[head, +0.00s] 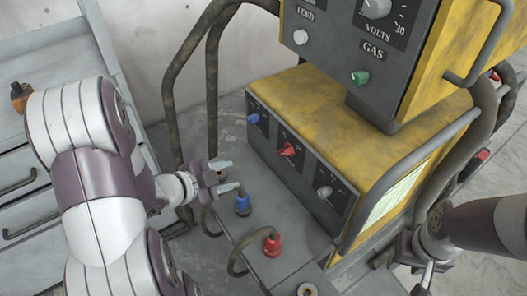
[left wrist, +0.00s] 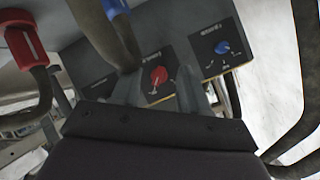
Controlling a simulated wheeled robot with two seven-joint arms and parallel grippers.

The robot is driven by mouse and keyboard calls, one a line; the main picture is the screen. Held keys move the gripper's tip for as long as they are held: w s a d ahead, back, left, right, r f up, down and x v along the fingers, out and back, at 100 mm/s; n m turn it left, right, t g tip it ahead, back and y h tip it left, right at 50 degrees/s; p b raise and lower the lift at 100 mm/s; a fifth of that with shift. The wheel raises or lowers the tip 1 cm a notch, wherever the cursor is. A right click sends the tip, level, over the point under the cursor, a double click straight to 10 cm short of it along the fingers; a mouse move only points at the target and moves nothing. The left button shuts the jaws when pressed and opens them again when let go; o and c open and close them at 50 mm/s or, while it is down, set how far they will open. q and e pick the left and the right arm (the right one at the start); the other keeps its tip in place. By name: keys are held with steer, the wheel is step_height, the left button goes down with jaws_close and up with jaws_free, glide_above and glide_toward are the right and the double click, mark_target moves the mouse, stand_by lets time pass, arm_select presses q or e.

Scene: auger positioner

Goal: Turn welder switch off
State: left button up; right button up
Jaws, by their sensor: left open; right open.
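The welder (head: 310,120) is a yellow box with a dark front panel. Its panel carries a blue knob (head: 253,118), a red switch (head: 287,150) and a grey knob (head: 324,191). The left wrist view shows the red switch (left wrist: 158,76) and blue knob (left wrist: 222,47), upside down. My left gripper (head: 229,175) is open and empty in front of the panel, apart from it, left of and below the red switch. My right gripper (head: 424,280) is at the lower right, beyond the welder's side, partly cut off by the frame edge.
Blue (head: 242,203) and red (head: 272,244) cable plugs stand on the ledge before the panel, close to my left gripper. Metal bar handles (head: 213,80) rise left of the welder. An upper unit (head: 385,50) has a green gas knob (head: 360,77). A grey drawer cabinet (head: 30,180) stands left.

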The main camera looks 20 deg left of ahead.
mark_target(285, 153)
arm_select(q)
steer(key=d+r+m+h, duration=0.3)
steer(key=d+r, duration=0.1)
steer(key=r, duration=0.1)
steer(key=shift+t, duration=0.3)
steer(key=b+x, duration=0.4)
steer(key=x, duration=0.7)
steer(key=shift+w+b, duration=0.2)
steer(key=shift+b, duration=0.1)
steer(key=shift+w+d+f, duration=0.1)
steer(key=shift+w+d, duration=0.15)
steer(key=shift+w, duration=0.2)
steer(key=shift+c, duration=0.2)
jaws_close()
